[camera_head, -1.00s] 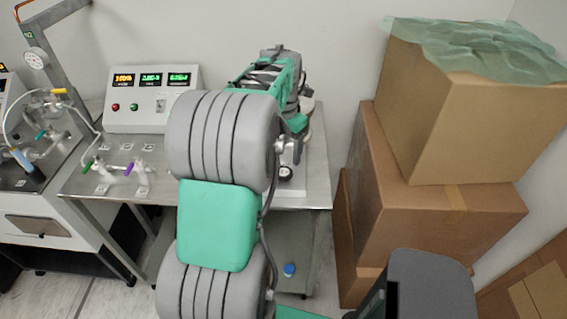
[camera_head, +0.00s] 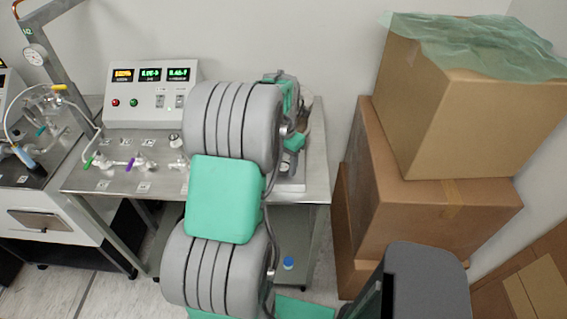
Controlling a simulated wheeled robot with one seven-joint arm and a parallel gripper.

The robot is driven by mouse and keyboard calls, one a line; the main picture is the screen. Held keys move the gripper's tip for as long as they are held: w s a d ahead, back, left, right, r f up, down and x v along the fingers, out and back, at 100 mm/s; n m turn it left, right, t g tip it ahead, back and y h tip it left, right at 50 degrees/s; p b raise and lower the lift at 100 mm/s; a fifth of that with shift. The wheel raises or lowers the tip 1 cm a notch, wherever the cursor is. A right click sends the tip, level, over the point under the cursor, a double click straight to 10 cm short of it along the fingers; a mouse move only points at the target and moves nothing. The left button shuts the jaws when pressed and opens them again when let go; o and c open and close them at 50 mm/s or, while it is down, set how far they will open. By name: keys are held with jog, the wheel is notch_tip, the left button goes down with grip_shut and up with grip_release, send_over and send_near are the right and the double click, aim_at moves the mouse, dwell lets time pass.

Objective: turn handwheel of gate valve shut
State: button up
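My arm rises through the middle of the view and hides much of the steel bench (camera_head: 317,178). The far part of my arm lies behind its big grey joint, and my gripper's fingers do not show. I cannot make out the gate valve or its handwheel; my arm may hide it. A small metal fitting (camera_head: 178,164) shows just left of my arm on the bench. To its left are a valve with a purple handle (camera_head: 131,163) and one with a green handle (camera_head: 90,160).
A control box (camera_head: 150,95) with three lit displays stands at the back of the bench. Stacked cardboard boxes (camera_head: 440,215) fill the right side, with green sheeting (camera_head: 480,45) on top. A second bench with glassware (camera_head: 48,105) is at the left.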

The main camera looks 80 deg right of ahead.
jog(key=c, duration=0.9)
